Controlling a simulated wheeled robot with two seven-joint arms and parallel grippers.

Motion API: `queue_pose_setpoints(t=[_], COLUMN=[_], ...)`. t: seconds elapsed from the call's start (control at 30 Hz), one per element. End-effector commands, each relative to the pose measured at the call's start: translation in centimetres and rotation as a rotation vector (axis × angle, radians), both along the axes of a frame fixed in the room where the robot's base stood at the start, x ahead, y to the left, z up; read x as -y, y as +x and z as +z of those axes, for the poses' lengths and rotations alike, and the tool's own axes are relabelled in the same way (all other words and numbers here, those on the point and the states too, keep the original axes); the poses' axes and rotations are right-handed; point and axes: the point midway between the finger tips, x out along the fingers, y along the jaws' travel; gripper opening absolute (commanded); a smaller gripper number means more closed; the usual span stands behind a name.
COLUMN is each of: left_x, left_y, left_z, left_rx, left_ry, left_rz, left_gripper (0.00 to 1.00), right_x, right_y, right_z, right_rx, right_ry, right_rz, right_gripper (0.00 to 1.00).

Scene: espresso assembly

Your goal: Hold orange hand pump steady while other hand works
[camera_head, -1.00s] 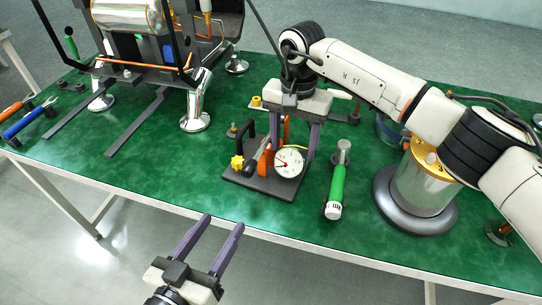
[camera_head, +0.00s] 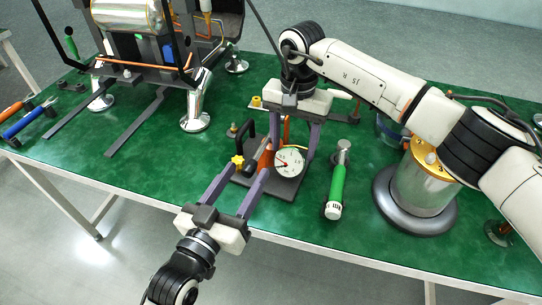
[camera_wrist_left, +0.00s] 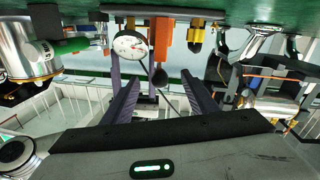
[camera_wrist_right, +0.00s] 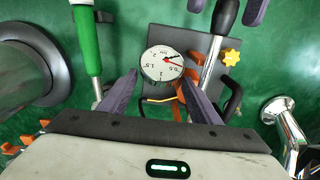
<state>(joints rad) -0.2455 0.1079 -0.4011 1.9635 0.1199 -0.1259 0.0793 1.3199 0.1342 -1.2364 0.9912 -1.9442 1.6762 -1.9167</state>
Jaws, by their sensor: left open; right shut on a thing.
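The orange hand pump (camera_head: 265,160) stands on a dark base plate on the green table, with a round white gauge (camera_head: 290,161) on it. The pump also shows in the left wrist view (camera_wrist_left: 166,36). My right gripper (camera_head: 294,148) reaches down from above and is shut on the pump. Its fingers hide part of the pump body. My left gripper (camera_head: 251,165) is open and empty, at the near left side of the pump by its lever, whose black grip (camera_wrist_right: 226,16) shows in the right wrist view. I cannot tell whether the left fingers touch it.
A green-handled tool (camera_head: 337,185) lies right of the pump. A metal canister with a round grey base (camera_head: 420,222) stands further right. The espresso machine's chrome foot (camera_head: 195,122) stands back left. The table's front edge passes below the left gripper.

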Motion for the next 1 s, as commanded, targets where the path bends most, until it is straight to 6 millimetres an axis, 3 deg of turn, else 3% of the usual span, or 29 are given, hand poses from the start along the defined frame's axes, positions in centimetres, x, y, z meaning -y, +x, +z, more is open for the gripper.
queue_pose_setpoints(t=[0.23,0.67,0.97,1.0], left_x=[1.0,1.3,1.3,1.3], left_y=[2.3,2.8,2.8,2.8], left_z=[0.1,0.0,0.0,0.0], left_rx=[0.001,0.000,0.000,0.000], left_ry=[0.000,0.000,0.000,0.000], left_rz=[0.000,0.000,0.000,0.000], left_gripper=[0.53,0.51,0.01,0.23], right_x=[0.0,0.0,0.0,0.0], right_y=[0.0,0.0,0.0,0.0], right_z=[0.1,0.1,0.1,0.1], right_rx=[0.001,0.001,0.001,0.001], right_ry=[0.002,0.002,0.002,0.002], right_rz=[0.001,0.001,0.001,0.001], right_gripper=[0.08,0.08,0.08,0.08])
